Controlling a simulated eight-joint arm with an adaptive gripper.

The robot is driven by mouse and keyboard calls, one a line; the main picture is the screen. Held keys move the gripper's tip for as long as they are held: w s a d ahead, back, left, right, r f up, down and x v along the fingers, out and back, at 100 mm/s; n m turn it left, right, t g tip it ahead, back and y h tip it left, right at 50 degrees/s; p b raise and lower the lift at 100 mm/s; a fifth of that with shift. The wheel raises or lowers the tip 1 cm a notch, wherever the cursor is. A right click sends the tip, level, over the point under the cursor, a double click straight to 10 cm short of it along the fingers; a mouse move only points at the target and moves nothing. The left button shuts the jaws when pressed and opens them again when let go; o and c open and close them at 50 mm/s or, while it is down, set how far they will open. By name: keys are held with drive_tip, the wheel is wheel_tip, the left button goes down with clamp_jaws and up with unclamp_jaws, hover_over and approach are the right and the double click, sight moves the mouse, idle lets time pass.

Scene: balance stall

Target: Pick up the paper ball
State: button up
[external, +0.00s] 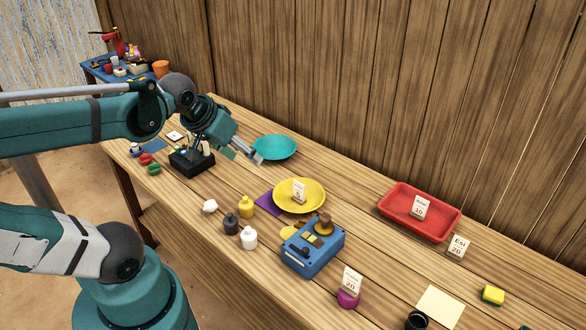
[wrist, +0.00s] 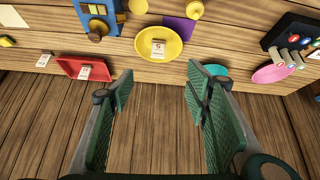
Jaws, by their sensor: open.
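The paper ball (external: 210,206) looks like a small white crumpled lump on the wooden table in the external view, left of the dark, yellow and white bottles. I cannot make it out in the wrist view. My gripper (external: 243,154) is open and empty above the back of the table, near the turquoise plate and well behind the paper ball. In the wrist view my gripper's fingers (wrist: 158,88) are spread wide, with only the plank wall between them.
A yellow plate (external: 314,203) with a card, a blue scale (external: 313,253), a yellow bottle (external: 246,206) and a white bottle (external: 249,238) stand right of the ball. A turquoise plate (external: 274,147) and red tray (external: 448,227) lie along the wall. A black box (external: 190,164) stands behind the ball.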

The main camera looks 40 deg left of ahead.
drive_tip(key=w+a+f+n+g+b, duration=0.1)
drive_tip(key=a+f+n+g+b, duration=0.25)
drive_tip(key=a+f+n, duration=0.75)
drive_tip(key=n+g+b, duration=0.1)
drive_tip(key=n+g, duration=0.2)
drive_tip(key=n, duration=0.6)
hover_over(209, 202)
drive_tip(key=f, duration=1.1)
drive_tip(key=shift+d+f, duration=0.35)
drive_tip(key=shift+d, duration=0.05)
drive_tip(key=shift+s+a+f+n, duration=0.35)
drive_tip(key=shift+f+n, duration=0.15)
drive_tip(key=shift+n, duration=0.2)
drive_tip(key=shift+f, duration=0.1)
drive_tip(key=shift+w+f+b, duration=0.1)
drive_tip(key=shift+f+b, duration=0.45)
drive_tip(key=shift+f, duration=0.65)
drive_tip(key=shift+f, duration=0.15)
drive_tip(key=shift+w+f+b, duration=0.15)
drive_tip(key=shift+f+b, duration=0.8)
drive_tip(key=shift+f, duration=1.5)
